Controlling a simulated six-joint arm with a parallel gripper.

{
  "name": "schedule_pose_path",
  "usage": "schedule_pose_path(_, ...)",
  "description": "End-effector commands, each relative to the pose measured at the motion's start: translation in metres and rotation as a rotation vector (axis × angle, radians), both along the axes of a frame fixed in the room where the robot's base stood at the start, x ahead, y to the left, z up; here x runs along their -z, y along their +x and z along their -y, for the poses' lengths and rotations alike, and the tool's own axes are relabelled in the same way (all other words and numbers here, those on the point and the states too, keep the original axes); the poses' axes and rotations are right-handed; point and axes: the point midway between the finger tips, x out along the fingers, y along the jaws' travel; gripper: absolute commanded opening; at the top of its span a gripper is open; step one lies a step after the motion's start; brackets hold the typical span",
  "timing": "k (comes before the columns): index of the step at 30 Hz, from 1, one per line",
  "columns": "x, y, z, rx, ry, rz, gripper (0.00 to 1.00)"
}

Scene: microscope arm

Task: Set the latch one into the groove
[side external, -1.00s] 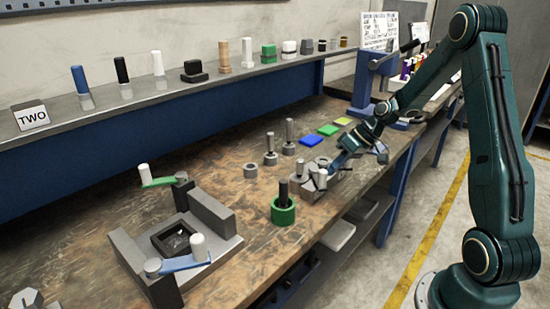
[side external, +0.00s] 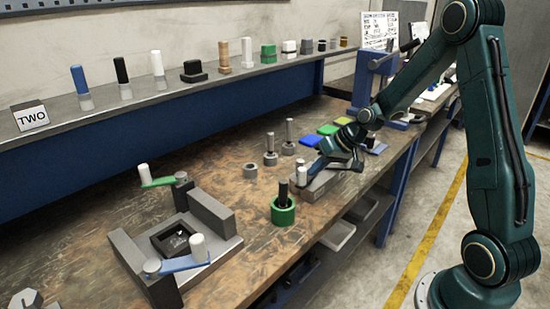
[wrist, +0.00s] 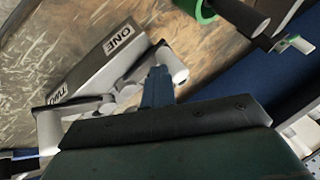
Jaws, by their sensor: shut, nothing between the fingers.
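The grey latch block (side external: 318,187) stands near the front edge of the bench. The wrist view shows it as a long grey block (wrist: 95,72) with labels ONE and TWO. Latch one, a pale lever with a white knob (wrist: 172,62), lies by the ONE end. Latch two, with its white knob (wrist: 48,128), is by the TWO end. My gripper (wrist: 157,88) is shut and empty, its blue fingertips close beside latch one's knob; contact is unclear. In the side view my gripper (side external: 316,166) is low over the block, just right of a white knob (side external: 302,176). The groove cannot be made out.
A green ring with a black peg (side external: 283,212) stands left of the block. A fixture with green and blue levers (side external: 190,238) is at front left.

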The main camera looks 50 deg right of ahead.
Motion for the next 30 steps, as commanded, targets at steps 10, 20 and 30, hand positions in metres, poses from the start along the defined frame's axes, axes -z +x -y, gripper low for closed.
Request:
schedule_pose_path(10,0.0034,0.0044,-0.0196,-0.033,0.026,-0.014,0.00)
schedule_pose_path(20,0.0037,0.0049,-0.0199,-0.034,0.026,-0.015,0.00)
schedule_pose_path(30,0.0036,0.0026,-0.0170,-0.031,0.025,-0.014,0.00)
